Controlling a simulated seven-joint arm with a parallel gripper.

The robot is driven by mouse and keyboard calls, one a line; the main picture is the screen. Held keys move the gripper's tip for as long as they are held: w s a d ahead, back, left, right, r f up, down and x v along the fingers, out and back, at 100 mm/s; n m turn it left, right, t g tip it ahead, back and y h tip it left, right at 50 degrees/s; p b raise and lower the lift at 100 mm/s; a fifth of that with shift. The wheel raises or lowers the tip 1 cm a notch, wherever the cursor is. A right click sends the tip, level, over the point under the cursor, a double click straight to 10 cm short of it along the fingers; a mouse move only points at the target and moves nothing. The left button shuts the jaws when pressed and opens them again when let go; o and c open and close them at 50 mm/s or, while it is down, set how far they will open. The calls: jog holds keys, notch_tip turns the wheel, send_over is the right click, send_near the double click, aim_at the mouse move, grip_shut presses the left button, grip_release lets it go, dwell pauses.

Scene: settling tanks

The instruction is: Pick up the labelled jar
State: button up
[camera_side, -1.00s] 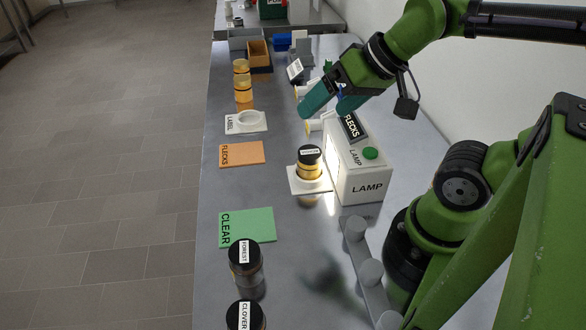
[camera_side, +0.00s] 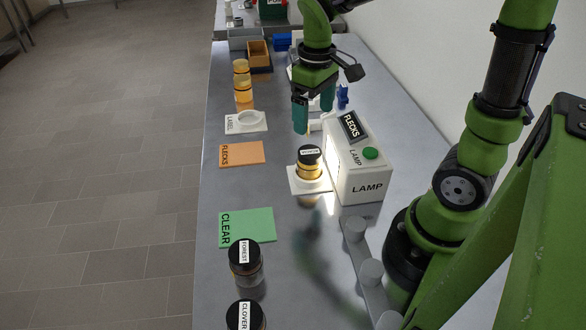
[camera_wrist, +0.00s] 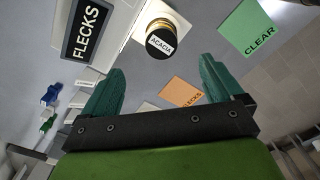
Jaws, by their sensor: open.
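A jar of amber contents with a black lid and a white label (camera_side: 309,170) stands upright on the white ledge in front of the lamp box (camera_side: 365,185). In the wrist view its lid label reads ACACIA (camera_wrist: 159,42). My gripper (camera_side: 314,118) is open and empty, behind and above this jar in the side view. In the wrist view the jar lies beyond the fingertips (camera_wrist: 162,66), apart from them. Two other labelled black-lidded jars, FOREST (camera_side: 246,264) and CLOVER (camera_side: 245,318), stand at the front of the bench.
The lamp box with its FLECKS sign (camera_side: 351,126) stands close to the jar's right. An orange FLECKS mat (camera_side: 246,154), green CLEAR mat (camera_side: 258,223) and white LABEL holder (camera_side: 232,125) lie left. Amber jars (camera_side: 243,90) stand behind.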

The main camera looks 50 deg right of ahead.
aim_at(310, 152)
notch_tip(310, 152, down, 7)
jog(key=shift+r, duration=0.2)
jog(key=shift+w+a+f, duration=0.1)
jog(key=shift+w+f, duration=0.05)
jog(key=shift+f, duration=1.35)
jog(key=shift+w+f, duration=0.1)
jog(key=shift+f, duration=1.35)
jog(key=shift+c, duration=0.3)
